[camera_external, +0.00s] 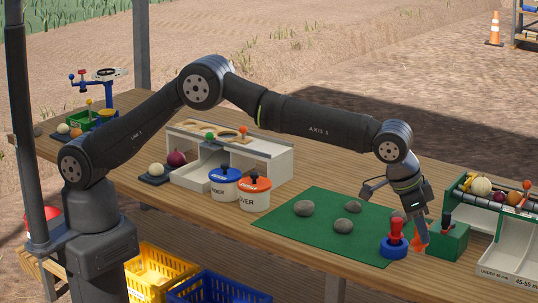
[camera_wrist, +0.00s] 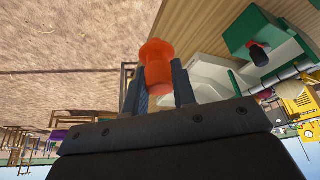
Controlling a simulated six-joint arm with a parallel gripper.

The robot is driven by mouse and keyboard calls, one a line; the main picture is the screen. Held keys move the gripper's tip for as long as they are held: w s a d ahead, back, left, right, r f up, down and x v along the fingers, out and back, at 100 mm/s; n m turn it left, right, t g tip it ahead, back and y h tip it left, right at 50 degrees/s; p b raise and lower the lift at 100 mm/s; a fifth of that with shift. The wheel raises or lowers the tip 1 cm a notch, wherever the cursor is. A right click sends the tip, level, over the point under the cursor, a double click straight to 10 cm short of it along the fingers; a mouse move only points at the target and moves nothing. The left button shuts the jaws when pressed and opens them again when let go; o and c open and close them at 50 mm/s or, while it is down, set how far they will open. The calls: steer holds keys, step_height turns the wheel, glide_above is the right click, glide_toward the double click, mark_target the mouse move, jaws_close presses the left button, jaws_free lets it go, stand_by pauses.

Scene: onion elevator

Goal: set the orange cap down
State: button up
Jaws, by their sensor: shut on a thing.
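The orange cap (camera_wrist: 157,62) sits between the two fingers of my gripper (camera_wrist: 160,85) in the wrist view. In the external view the cap (camera_external: 420,238) shows below my gripper (camera_external: 417,219), at the right end of the green mat (camera_external: 320,230). My gripper is shut on it. The cap is close beside a green block with a dark knob (camera_external: 447,238). I cannot tell whether the cap touches the mat or the table.
A red-handled piece on a blue base (camera_external: 394,248) stands just left of the cap. Several grey stones (camera_external: 343,226) lie on the mat. Two lidded white pots (camera_external: 254,199) stand to the left. A white sorting chute (camera_external: 515,258) is at the right.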

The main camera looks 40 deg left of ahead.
step_height(320, 180, up, 4)
steer(key=shift+f, duration=0.15)
steer(key=w+a+r+n+t+y, duration=0.1)
steer(key=w+a+r+n, duration=0.15)
steer(key=w+a, duration=1.2)
steer(key=w+a+r+n+t+y, duration=0.1)
steer(key=w+a+n, duration=0.3)
steer(key=w+a, duration=1.05)
steer(key=w+a+n+y, duration=0.25)
steer(key=a+n, duration=0.25)
steer(key=a, duration=2.3)
steer(key=s+a+n, duration=0.2)
steer(key=a, duration=0.7)
steer(key=s+a+n, duration=0.2)
steer(key=a, duration=0.7)
steer(key=s+a+f+n+g+y, duration=0.1)
steer(key=s+a+f+n, duration=0.1)
steer(key=s+a, duration=0.6)
steer(key=s+a+f+n+y, duration=0.1)
steer(key=s+a+f+n, duration=0.1)
steer(key=s+a, duration=0.6)
steer(key=shift+a+f, duration=1.95)
steer(key=shift+f, duration=0.65)
steer(key=shift+a+f, duration=2)
steer(key=shift+f, duration=0.55)
steer(key=shift+a+f, duration=1.95)
steer(key=shift+f, duration=0.65)
